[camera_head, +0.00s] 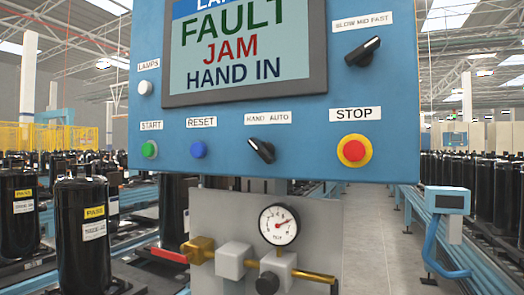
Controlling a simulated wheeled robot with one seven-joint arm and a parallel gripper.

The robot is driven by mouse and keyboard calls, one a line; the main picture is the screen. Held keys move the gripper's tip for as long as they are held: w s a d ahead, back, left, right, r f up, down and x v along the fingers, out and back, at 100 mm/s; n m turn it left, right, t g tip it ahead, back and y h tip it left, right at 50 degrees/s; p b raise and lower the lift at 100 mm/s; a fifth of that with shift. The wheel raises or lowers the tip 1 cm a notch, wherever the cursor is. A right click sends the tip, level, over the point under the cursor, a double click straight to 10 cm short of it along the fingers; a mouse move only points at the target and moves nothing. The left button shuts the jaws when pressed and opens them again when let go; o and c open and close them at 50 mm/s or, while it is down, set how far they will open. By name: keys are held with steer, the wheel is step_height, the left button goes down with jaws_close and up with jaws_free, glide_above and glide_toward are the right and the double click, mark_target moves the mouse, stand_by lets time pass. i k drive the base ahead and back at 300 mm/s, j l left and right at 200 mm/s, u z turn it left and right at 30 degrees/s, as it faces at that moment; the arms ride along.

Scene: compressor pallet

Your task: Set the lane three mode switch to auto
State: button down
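The mode switch (261,150) is a black rotary knob on the lower middle of a blue control panel (310,115), under a label (268,118) reading HAND AUTO. Its handle lies slanted, from upper left to lower right, with the upper end toward the HAND side. The screen (240,45) above shows FAULT, JAM and HAND IN; its top line is cut off, so the lane number cannot be read. My gripper is not in view.
Beside the switch are a blue reset button (198,150), green start button (149,149) and red stop button (354,150) on yellow. A speed knob (363,51) sits upper right. Below are a gauge (279,224) and brass pipework. Black compressors (84,235) stand left; a grey aisle (375,240) runs right.

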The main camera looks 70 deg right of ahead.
mark_target(266, 150)
steer(key=z, duration=1.7)
steer(key=j, duration=0.75)
